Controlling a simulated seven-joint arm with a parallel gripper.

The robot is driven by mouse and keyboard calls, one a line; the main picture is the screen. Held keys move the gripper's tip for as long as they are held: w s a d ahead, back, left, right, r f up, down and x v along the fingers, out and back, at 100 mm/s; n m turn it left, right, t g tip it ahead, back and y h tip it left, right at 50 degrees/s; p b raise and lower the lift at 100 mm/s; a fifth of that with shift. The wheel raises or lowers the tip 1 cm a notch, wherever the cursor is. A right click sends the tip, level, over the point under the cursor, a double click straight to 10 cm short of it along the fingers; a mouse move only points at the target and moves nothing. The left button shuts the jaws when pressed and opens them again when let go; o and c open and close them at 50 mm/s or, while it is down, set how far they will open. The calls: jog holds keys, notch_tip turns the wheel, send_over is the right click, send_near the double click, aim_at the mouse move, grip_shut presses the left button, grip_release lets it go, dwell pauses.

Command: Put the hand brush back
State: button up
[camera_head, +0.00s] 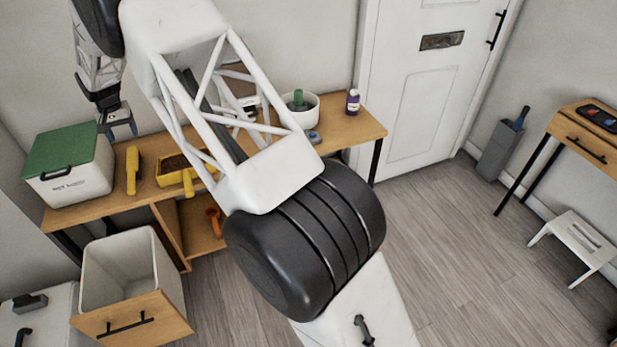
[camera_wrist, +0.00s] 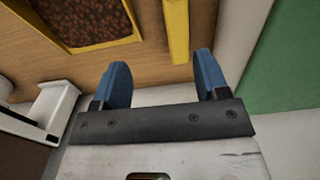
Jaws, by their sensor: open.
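The yellow hand brush (camera_head: 132,170) lies on the wooden bench between a green-lidded box and a yellow dustpan (camera_head: 188,182). In the wrist view the brush (camera_wrist: 177,30) shows as a yellow bar, and the dustpan (camera_wrist: 137,22) holds brown granular material. My gripper (camera_head: 121,128) hangs above the back of the bench, beside the box. In the wrist view its blue fingertips (camera_wrist: 164,78) are apart with nothing between them. The brush's near end lies ahead of the gap between them, apart from both. The brush's bristles cannot be made out.
The white box (camera_head: 78,185) with its green lid stands close left of the brush. An open drawer or bin (camera_head: 130,265) juts out below the bench. A white pot (camera_head: 300,108) and purple bottle (camera_head: 353,101) stand further right. My arm hides the bench's middle.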

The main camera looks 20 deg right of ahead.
jog(key=s+d+r+t, duration=0.1)
jog(key=s+d+r, duration=2.2)
jog(key=s+d, duration=0.35)
jog(key=s+d+f, duration=0.1)
jog(key=s+d, duration=0.3)
jog(key=s, duration=0.8)
jog(key=s+d+f+t, duration=0.1)
jog(key=s+d, duration=0.4)
jog(key=s, duration=0.7)
jog(key=s+d+f, duration=0.1)
jog(key=s+d, duration=0.4)
jog(key=s, duration=0.6)
jog(key=shift+s+d, duration=0.2)
jog(key=shift+s, duration=0.2)
